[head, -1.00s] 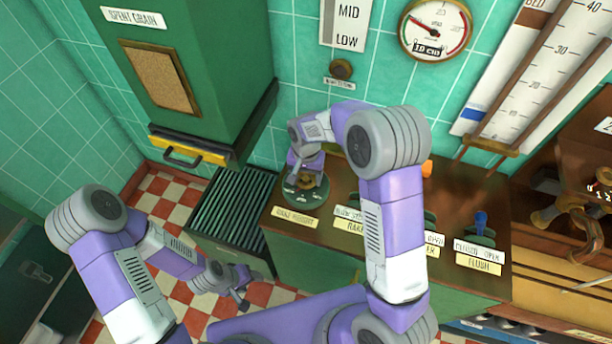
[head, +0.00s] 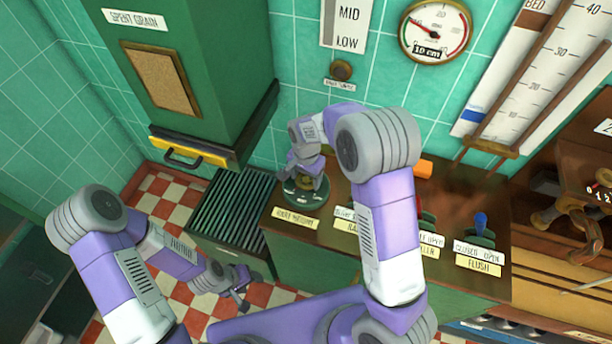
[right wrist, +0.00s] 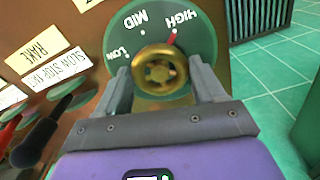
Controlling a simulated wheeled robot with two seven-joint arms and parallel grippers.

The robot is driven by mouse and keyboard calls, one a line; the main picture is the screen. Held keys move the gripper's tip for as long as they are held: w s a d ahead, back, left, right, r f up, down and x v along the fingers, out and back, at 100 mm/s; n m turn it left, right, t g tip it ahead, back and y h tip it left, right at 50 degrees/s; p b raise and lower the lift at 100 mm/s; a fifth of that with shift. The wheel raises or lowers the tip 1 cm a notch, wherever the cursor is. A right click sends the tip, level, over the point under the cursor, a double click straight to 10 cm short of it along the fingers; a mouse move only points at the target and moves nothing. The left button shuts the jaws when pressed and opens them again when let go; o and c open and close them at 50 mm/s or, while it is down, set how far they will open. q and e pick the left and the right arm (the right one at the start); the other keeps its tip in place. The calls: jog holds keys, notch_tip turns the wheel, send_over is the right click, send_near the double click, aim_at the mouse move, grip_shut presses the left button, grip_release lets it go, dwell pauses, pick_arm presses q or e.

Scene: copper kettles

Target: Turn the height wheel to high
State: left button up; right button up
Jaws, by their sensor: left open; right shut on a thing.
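The height wheel (right wrist: 160,72) is a small brass handwheel on a round green dial plate (right wrist: 196,45) marked LOW, MID and HIGH. A red pointer (right wrist: 172,38) shows beside the wheel at the dot by HIGH. My right gripper (right wrist: 162,82) is shut on the wheel, one finger on each side of it. In the head view my right gripper (head: 305,180) sits over the dial at the left end of the console, hiding much of the wheel. My left gripper (head: 238,290) is open and empty, low over the floor, away from the wheel.
The console (head: 330,260) carries labelled levers to the right, including a blue one (head: 481,221) marked FLUSH. A dark slatted grate (head: 232,212) is left of it. The green spent grain box (head: 200,70) stands behind left. A round gauge (head: 435,30) hangs on the wall.

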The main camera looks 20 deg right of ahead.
aim_at(306, 179)
jog(key=o, duration=1)
jog(key=shift+o, duration=0.2)
jog(key=shift+r, duration=0.15)
notch_tip(306, 179, up, 7)
jog(key=shift+r+p, duration=0.2)
jog(key=shift+p, duration=0.25)
jog(key=shift+r, duration=0.1)
